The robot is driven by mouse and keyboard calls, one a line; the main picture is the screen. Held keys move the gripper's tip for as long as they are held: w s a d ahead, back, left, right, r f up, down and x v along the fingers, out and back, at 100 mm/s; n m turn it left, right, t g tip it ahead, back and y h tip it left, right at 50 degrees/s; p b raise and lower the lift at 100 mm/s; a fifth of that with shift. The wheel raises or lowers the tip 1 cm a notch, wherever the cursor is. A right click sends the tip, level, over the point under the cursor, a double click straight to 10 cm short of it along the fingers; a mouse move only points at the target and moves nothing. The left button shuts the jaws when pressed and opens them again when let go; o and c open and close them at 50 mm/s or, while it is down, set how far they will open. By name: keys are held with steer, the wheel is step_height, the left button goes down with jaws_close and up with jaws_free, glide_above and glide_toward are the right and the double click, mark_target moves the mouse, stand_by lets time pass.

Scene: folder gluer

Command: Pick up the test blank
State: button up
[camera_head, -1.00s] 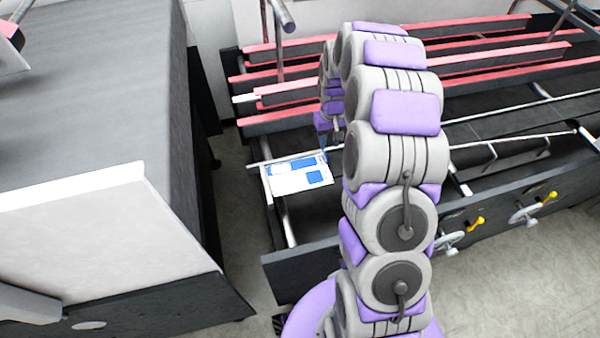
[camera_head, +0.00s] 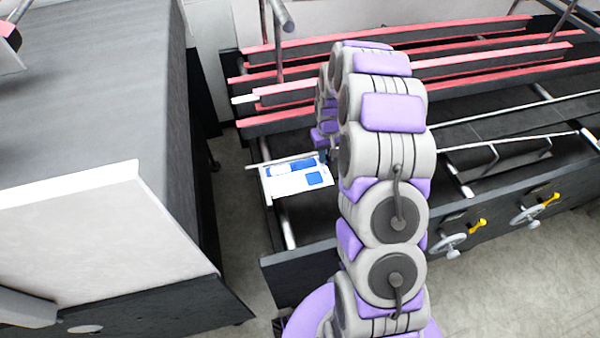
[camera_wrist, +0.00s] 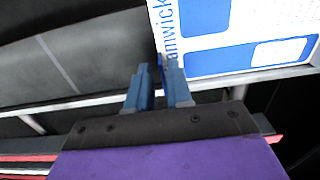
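The test blank is a flat white sheet (camera_head: 292,187) with blue panels, lying across the rails at the machine's near left end. In the wrist view the blank (camera_wrist: 205,18) fills the upper right, with blue panels and part of some lettering. My gripper (camera_wrist: 155,68) shows two blue fingers with a narrow gap between them. The blank's left edge runs down to the fingertips, by the right finger. I cannot tell whether the edge is between the fingers or beyond them, or whether they touch. In the head view my arm mostly hides the gripper, at the blank's right edge.
The folder gluer's red-topped rails (camera_head: 400,65) run across the back. Its dark front side rail (camera_head: 490,205) carries handwheels (camera_head: 449,245) with yellow handles. A large grey-topped cabinet (camera_head: 90,100) stands at left, with a floor gap (camera_head: 235,220) between it and the machine.

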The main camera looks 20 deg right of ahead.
steer(key=shift+a, duration=0.15)
jaws_close()
steer(key=shift+r, duration=0.1)
